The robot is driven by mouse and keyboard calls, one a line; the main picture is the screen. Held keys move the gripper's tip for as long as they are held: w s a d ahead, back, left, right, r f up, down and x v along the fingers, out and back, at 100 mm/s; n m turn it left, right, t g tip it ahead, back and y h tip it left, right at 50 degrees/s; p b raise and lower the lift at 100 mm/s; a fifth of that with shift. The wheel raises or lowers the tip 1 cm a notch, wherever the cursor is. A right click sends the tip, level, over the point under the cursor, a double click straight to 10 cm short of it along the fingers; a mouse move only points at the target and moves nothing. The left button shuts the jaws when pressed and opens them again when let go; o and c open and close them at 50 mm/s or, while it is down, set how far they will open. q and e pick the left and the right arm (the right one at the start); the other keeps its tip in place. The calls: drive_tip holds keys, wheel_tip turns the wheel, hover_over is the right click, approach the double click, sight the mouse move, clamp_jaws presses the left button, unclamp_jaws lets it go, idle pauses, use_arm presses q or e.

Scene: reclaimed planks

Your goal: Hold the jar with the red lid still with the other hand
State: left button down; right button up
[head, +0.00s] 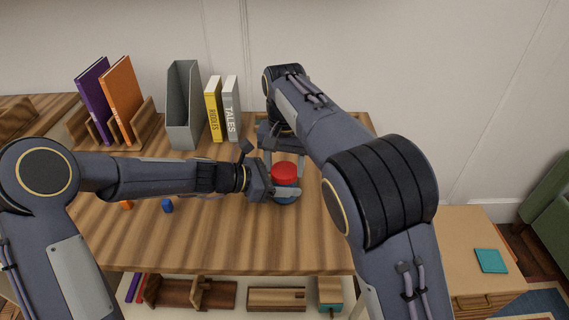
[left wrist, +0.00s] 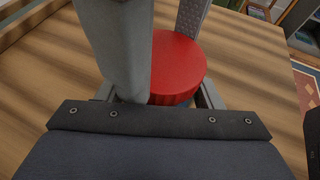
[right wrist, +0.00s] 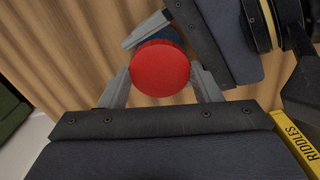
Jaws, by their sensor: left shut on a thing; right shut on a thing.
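The jar's red lid (head: 284,172) shows on the table near its right side, with a bit of blue jar body below it. The lid also shows in the left wrist view (left wrist: 178,66) and in the right wrist view (right wrist: 160,67). My left gripper (head: 284,192) comes in from the left and is shut on the jar, below the lid. My right gripper (right wrist: 160,72) comes from the back side, with one finger on either side of the jar, and is shut on it. Most of the jar's body is hidden by the lid and fingers.
At the back stand a purple book (head: 91,92), an orange book (head: 124,90), a grey file holder (head: 183,100), a yellow book (head: 213,108) and a grey book (head: 231,108). A small blue thing (head: 168,206) lies near my left forearm. The front middle of the wooden table (head: 200,245) is clear.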

sight(284, 170)
drive_tip(key=o, duration=1.1)
use_arm(q)
drive_tip(key=shift+d, duration=0.1)
use_arm(e)
drive_tip(key=shift+a, duration=0.1)
use_arm(q)
drive_tip(key=shift+s, duration=0.1)
use_arm(e)
wheel_tip(284, 170, up, 4)
drive_tip(key=shift+a+f, duration=0.15)
drive_tip(key=shift+r, duration=0.5)
drive_tip(key=shift+c, duration=0.6)
drive_tip(key=m, duration=0.1)
drive_tip(key=r+m, duration=0.1)
drive_tip(key=m, duration=0.1)
drive_tip(key=shift+s+d+r+m, duration=0.1)
drive_tip(key=shift+d+r+m, duration=0.1)
drive_tip(key=shift+r+m, duration=0.1)
drive_tip(key=m, duration=0.1)
drive_tip(key=r+m, duration=0.1)
drive_tip(key=shift+d+r+m, duration=0.15)
drive_tip(key=shift+r+m, duration=0.1)
drive_tip(key=shift+m, duration=0.15)
drive_tip(key=shift+f, duration=3.9)
